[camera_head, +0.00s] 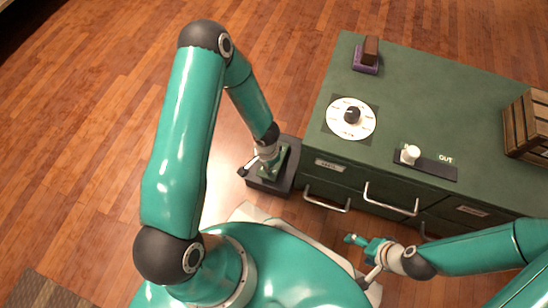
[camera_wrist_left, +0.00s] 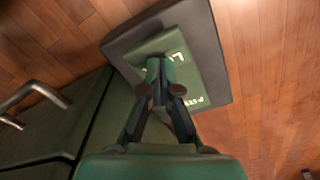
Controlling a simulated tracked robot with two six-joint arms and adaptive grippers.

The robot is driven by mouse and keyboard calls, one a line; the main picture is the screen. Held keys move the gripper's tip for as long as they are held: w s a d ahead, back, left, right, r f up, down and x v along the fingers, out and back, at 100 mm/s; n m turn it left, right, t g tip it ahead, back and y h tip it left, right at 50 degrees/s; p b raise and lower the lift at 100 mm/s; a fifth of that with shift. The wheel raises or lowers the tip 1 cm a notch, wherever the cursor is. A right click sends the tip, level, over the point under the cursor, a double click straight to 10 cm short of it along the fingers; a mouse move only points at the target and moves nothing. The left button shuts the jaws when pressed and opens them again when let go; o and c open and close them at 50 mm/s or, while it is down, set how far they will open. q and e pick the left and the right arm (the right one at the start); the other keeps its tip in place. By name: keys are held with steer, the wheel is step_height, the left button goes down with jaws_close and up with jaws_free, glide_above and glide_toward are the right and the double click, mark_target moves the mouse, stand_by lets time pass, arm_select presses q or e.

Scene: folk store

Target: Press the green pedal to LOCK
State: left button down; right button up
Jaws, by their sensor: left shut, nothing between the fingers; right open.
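The green pedal (camera_wrist_left: 205,62) sits on a dark grey base (camera_wrist_left: 213,20) on the wooden floor, beside the green cabinet. White lettering shows on the pedal but is partly hidden by my gripper. In the head view the pedal (camera_head: 283,158) and its base (camera_head: 285,178) are partly covered by my left wrist. My left gripper (camera_head: 257,172) is shut and empty, pointing down at the pedal. In the left wrist view its fingertips (camera_wrist_left: 160,68) overlap the pedal; whether they touch it I cannot tell. My right gripper (camera_head: 356,262) is in front of the drawers, open and empty.
The green cabinet (camera_head: 425,90) stands right of the pedal, with metal drawer handles (camera_head: 391,200) jutting out. On top are a white dial (camera_head: 340,121), a slider with a white knob (camera_head: 410,154), a purple-based block (camera_head: 366,57) and a wooden crate (camera_head: 528,125).

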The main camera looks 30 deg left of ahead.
arm_select(q)
steer(key=shift+f+b, duration=1)
steer(key=shift+f, duration=0.3)
step_height(320, 180, up, 9)
steer(key=p, duration=0.6)
